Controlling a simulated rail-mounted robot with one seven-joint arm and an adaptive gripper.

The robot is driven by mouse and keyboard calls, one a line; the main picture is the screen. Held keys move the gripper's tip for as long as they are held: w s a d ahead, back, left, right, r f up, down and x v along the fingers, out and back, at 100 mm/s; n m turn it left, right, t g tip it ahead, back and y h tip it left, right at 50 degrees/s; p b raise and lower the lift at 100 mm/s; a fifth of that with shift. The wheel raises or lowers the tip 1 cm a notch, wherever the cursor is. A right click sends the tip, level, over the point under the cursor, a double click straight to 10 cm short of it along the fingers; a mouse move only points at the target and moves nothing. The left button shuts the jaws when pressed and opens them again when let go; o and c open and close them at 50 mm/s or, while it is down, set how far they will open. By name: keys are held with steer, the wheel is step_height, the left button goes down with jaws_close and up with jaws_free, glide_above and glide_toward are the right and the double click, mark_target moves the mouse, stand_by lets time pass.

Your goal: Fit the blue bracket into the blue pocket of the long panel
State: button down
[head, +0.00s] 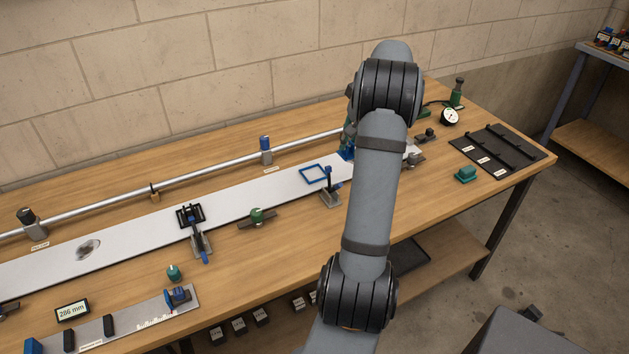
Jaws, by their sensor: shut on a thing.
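The long white panel (130,238) runs diagonally across the bench. The blue pocket (314,174) shows as a blue square outline on the panel, with bare panel inside it. My gripper (348,142) is mostly hidden behind my own arm; only a dark green part of it shows. It is shut on the blue bracket (346,155), of which a small blue part shows at the gripper's lower end, to the right of the pocket and close above the panel. I cannot tell whether the bracket touches the panel.
A clamp with a dark upright handle (328,190) stands at the pocket's near edge. A black frame (190,215) with a clamp sits further left on the panel. A metal tube (200,175) runs behind.

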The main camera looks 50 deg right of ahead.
steer(key=shift+s+a+f, duration=0.15)
steer(key=shift+a+f, duration=0.05)
steer(key=shift+f, duration=0.05)
steer(key=w+f, duration=0.2)
steer(key=w, duration=0.1)
steer(key=w+a+f+p, duration=0.1)
steer(key=w+f, duration=0.1)
steer(key=w, duration=0.2)
steer(key=w+f, duration=0.2)
steer(key=w, duration=0.1)
steer(key=shift+w+a+p, duration=0.2)
steer(key=shift+a+p, duration=0.1)
steer(key=shift+a, duration=0.1)
steer(key=shift+w+f, duration=0.1)
steer(key=shift+f, duration=2.05)
steer(key=shift+f, duration=0.2)
steer(key=c, duration=1.4)
jaws_free()
steer(key=shift+c, duration=0.2)
steer(key=shift+r, duration=0.1)
